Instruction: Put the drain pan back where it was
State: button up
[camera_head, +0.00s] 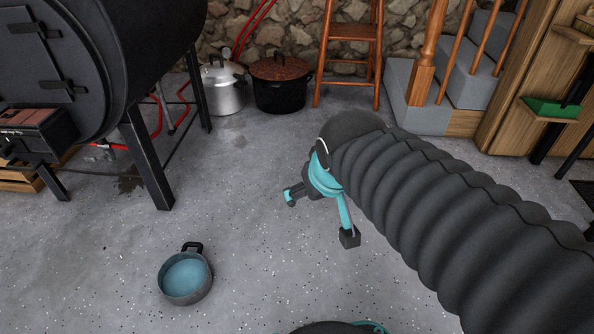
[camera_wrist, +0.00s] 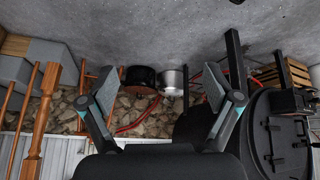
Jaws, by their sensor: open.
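A round grey pan (camera_head: 185,278) with a pale blue inside and a black handle stands upright on the floor at lower left in the head view. It looks like the drain pan. My gripper (camera_head: 320,217) is open with nothing between its fingers, to the right of the pan and apart from it. In the wrist view my gripper (camera_wrist: 158,86) also shows open and empty. The pan does not show in the wrist view.
A black barrel stove (camera_head: 130,45) on legs stands at left, with a dark patch (camera_head: 130,184) on the floor beneath. A silver pot (camera_head: 223,86), a black pot (camera_head: 280,88) and a wooden ladder (camera_head: 348,32) stand behind. The middle floor is clear.

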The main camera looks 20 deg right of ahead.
jog(key=shift+g+y, duration=0.3)
jog(key=s, duration=0.1)
jog(key=s+a, duration=0.1)
jog(key=s, duration=0.3)
jog(key=shift+s+a+f, duration=0.15)
jog(key=shift+s+f, duration=0.05)
jog(key=shift+f, duration=0.05)
